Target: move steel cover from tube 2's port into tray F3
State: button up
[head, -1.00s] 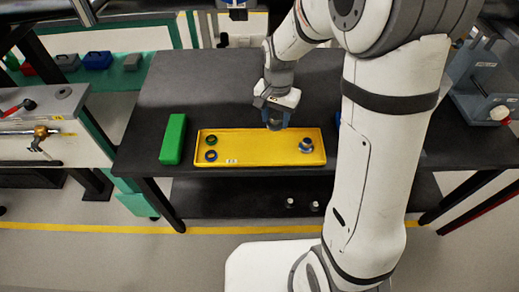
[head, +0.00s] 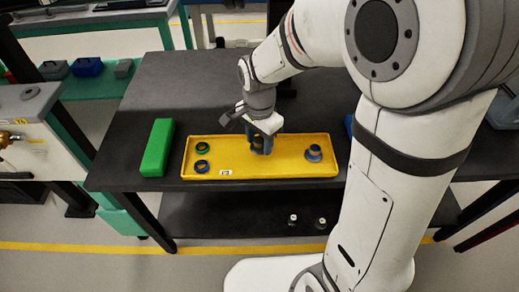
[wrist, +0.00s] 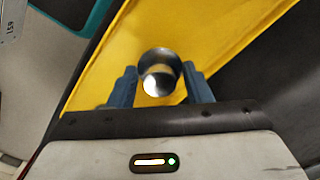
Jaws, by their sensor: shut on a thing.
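The steel cover (wrist: 160,72) is a shiny round metal piece between the blue fingers of my gripper (wrist: 161,86) in the wrist view. My gripper (head: 262,143) is shut on it, over the middle of the yellow tray (head: 232,146) in the head view. Yellow tray surface also fills the wrist view behind the cover (wrist: 210,35). I cannot tell whether the cover touches the tray floor. A small white label (head: 226,172) is on the tray's front, too small to read surely. Tube 2's port is not identifiable here.
In the tray, a green ring (head: 203,148) and a blue ring (head: 201,165) lie at the left, and a blue-grey flanged piece (head: 314,153) sits at the right. A green block (head: 157,147) stands left of the tray on the dark table (head: 190,90).

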aim_at(259, 149)
jog(key=shift+f+b, duration=0.3)
jog(key=shift+f, duration=1.45)
jog(key=shift+f, duration=0.15)
jog(key=o, duration=1)
notch_tip(259, 149, up, 12)
jog(key=p, duration=0.2)
jog(key=shift+r+p, duration=0.2)
jog(key=shift+p, duration=0.15)
jog(key=s+d+n+t, duration=0.1)
jog(key=s+d+n, duration=0.8)
jog(key=s+d, duration=0.3)
jog(key=shift+r+t, duration=0.2)
jog(key=shift+t, duration=0.2)
